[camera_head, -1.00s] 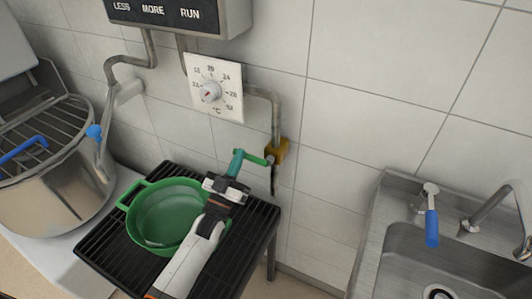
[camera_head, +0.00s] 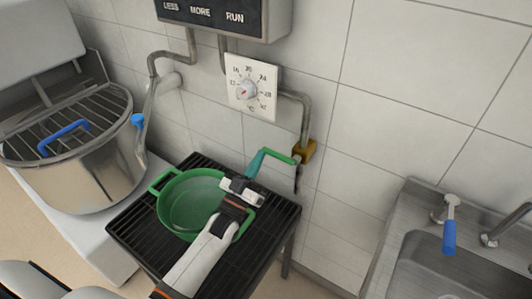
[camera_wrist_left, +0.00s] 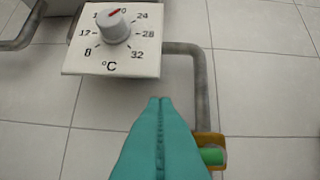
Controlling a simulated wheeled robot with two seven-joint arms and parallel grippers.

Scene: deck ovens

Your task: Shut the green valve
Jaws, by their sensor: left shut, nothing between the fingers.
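The green valve's lever (camera_head: 281,156) sticks out to the left from a brass-yellow body (camera_head: 306,151) on the wall pipe. My left gripper (camera_head: 263,152) has teal fingers, shut and empty, at the lever's free left end. I cannot tell whether they touch it. In the left wrist view the shut fingertips (camera_wrist_left: 159,99) point up, and a short piece of the green lever (camera_wrist_left: 211,156) shows to their right, below the brass body (camera_wrist_left: 217,140). The fingers hide the rest of the lever there. My right gripper is not in view.
A green pot (camera_head: 187,204) stands on a black rack (camera_head: 136,232) below my left arm. A thermostat dial plate (camera_head: 251,88) is on the wall above. A large steel pot (camera_head: 95,180) stands left; a sink with a blue-handled tap (camera_head: 449,236) is right.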

